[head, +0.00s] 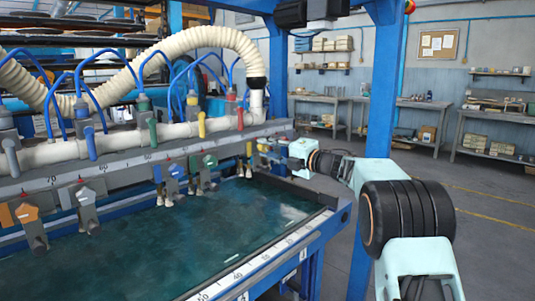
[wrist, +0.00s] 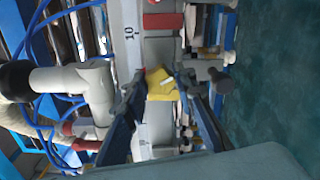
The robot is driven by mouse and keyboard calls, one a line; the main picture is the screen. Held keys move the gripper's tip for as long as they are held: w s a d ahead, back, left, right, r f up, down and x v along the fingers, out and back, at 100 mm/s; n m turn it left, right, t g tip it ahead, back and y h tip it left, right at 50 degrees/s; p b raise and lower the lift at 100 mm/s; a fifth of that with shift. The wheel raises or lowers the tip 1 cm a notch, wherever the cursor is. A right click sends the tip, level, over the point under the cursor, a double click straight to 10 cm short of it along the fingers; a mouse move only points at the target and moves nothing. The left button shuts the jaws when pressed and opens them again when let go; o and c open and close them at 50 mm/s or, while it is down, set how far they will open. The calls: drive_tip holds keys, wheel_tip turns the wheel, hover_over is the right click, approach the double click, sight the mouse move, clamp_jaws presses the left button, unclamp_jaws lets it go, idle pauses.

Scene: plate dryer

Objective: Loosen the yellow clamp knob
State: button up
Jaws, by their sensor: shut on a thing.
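The yellow clamp knob (wrist: 160,84) sits on the grey rail and shows between my fingers in the wrist view. My gripper (wrist: 162,92) is shut on it, one finger on each side. In the head view, my gripper (head: 274,149) reaches in from the right to the far right end of the clamp rail. There, the knob is small and mostly hidden by my fingers, so its turn angle cannot be told.
Below lies the dark green bed (head: 150,240). A blue post (head: 373,150) stands near my arm. White pipe and blue hoses run above.

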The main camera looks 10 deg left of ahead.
idle(0.5)
drive_tip(key=o, duration=1.2)
drive_tip(key=shift+c, duration=0.2)
drive_tip(key=shift+d, duration=0.1)
drive_tip(key=v, duration=1.2)
